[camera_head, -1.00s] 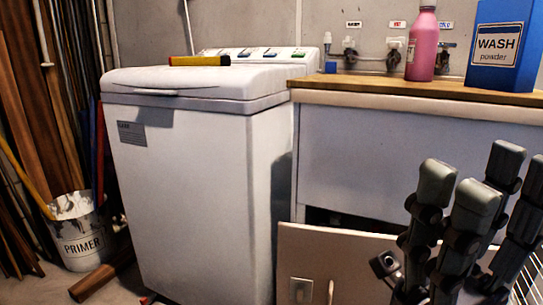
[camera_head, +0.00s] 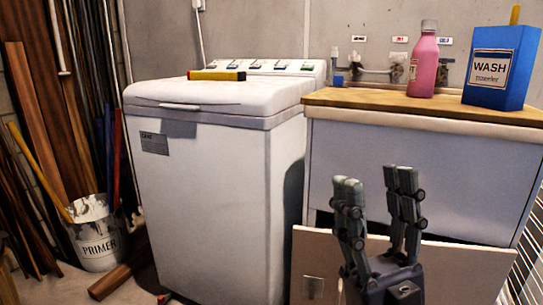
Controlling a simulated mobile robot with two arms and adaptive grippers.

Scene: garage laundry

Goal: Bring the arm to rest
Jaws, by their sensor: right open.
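My right gripper (camera_head: 376,205) stands at the lower right of the head view, fingers pointing up. Its fingers are spread apart with nothing between them. It is in front of the white cabinet (camera_head: 425,165) and the leaning beige panel (camera_head: 455,270), and I see no contact with either. My left gripper is not in view.
A white top-loading washer (camera_head: 215,200) stands in the middle with a yellow and black tool (camera_head: 216,75) on its lid. A pink bottle (camera_head: 424,62) and a blue wash powder box (camera_head: 500,68) stand on the wooden counter (camera_head: 400,107). A primer bucket (camera_head: 97,245) is at left.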

